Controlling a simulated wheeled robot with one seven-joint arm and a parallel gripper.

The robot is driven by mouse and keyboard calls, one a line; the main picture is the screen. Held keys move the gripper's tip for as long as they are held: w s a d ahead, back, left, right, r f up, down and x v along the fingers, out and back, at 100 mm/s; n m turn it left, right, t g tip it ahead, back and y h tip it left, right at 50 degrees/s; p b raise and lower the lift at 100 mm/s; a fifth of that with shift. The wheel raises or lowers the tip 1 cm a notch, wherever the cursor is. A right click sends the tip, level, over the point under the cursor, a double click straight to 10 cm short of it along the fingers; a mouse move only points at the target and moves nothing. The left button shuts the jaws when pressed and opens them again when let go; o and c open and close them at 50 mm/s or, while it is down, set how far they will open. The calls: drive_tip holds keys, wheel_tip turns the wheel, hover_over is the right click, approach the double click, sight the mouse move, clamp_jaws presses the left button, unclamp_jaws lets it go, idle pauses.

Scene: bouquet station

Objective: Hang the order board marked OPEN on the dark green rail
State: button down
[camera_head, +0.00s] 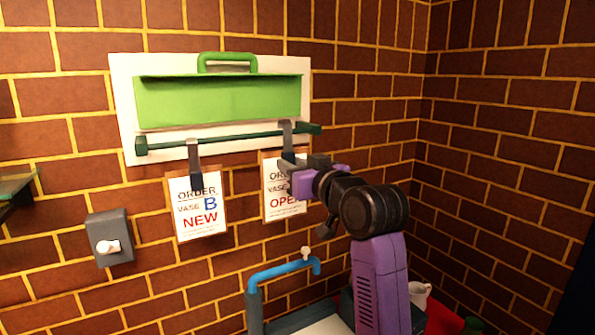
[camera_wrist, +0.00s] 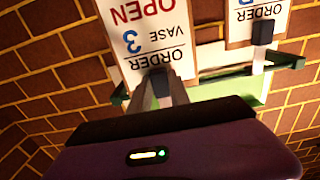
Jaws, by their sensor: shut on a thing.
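The order board marked OPEN (camera_head: 276,208) is a white card on a brown backing, with a grey hook (camera_head: 287,129) at its top. It hangs upright below the right end of the dark green rail (camera_head: 240,139). The hook overlaps the rail in the head view; I cannot tell whether it bears on it. My gripper (camera_head: 287,176) is shut on the board at its top, below the hook, and hides part of the card. In the wrist view the board (camera_wrist: 138,45) appears upside down, reading VASE 3, with my gripper (camera_wrist: 160,82) at its top edge.
A board marked NEW (camera_head: 198,218) hangs on the rail to the left. A green shelf-like box (camera_head: 218,102) with a handle sits above the rail on a white panel. A grey switch box (camera_head: 110,238) and a blue pipe (camera_head: 283,270) are below.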

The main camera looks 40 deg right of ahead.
drive_tip(key=shift+w+d+f+b, duration=0.25)
drive_tip(key=shift+w+f+b, duration=0.2)
drive_tip(key=shift+w, duration=0.45)
drive_tip(key=shift+w+d+f+b, duration=0.3)
drive_tip(key=shift+w+b, duration=0.1)
drive_tip(key=shift+w, duration=0.45)
drive_tip(key=shift+w+d+f+b, duration=0.25)
drive_tip(key=shift+w+f+b, duration=0.2)
drive_tip(key=shift+w, duration=0.45)
drive_tip(key=c, duration=1.1)
unclamp_jaws()
drive_tip(key=shift+c, duration=0.2)
drive_tip(key=b+v, duration=0.1)
drive_tip(key=v, duration=0.7)
drive_tip(key=shift+b, duration=0.35)
drive_tip(key=shift+w, duration=0.1)
